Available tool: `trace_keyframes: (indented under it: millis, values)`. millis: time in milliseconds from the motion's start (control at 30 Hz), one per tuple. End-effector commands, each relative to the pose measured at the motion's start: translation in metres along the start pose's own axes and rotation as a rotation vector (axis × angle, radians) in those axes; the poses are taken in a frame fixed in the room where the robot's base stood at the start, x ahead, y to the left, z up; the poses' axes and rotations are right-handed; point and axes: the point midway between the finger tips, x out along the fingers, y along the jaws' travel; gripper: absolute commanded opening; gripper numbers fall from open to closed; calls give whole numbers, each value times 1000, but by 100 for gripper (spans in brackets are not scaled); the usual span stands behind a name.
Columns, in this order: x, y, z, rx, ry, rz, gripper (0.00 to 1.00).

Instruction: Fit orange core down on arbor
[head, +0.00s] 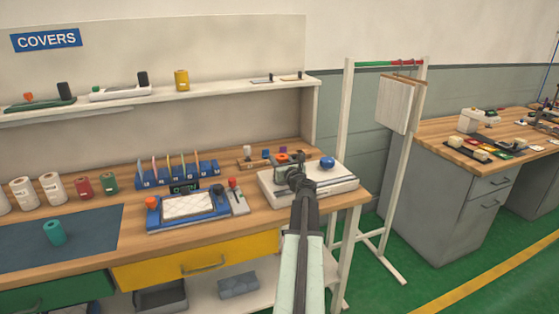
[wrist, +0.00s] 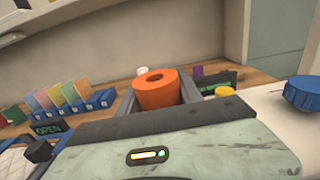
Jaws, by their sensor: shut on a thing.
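The orange core (wrist: 157,92) is a short upright ring with a hole in its top. It sits between the two grey fingers of my gripper (wrist: 159,98), which are shut on it. In the head view the core (head: 282,157) shows as a small orange patch just beyond my gripper (head: 290,171), above the white machine (head: 342,186) at the bench's right end. I cannot pick out the arbor for certain. My gripper and arm cover part of the machine, and the core's underside is hidden.
A blue knob (head: 327,162) stands on the machine, right of my gripper; the wrist view shows it too (wrist: 305,92). Left are a blue tray device (head: 190,222) and a rack of colored cards (head: 178,180). Small items stand behind the core. A white frame (head: 346,140) rises at right.

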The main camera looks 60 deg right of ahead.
Motion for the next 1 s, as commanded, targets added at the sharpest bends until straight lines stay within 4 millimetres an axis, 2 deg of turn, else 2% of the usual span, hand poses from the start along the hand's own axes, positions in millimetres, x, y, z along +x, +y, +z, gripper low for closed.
trace_keyframes:
  millis: [1000]
  values:
    - [0, 0, -27, 0, 0, 0, 2]
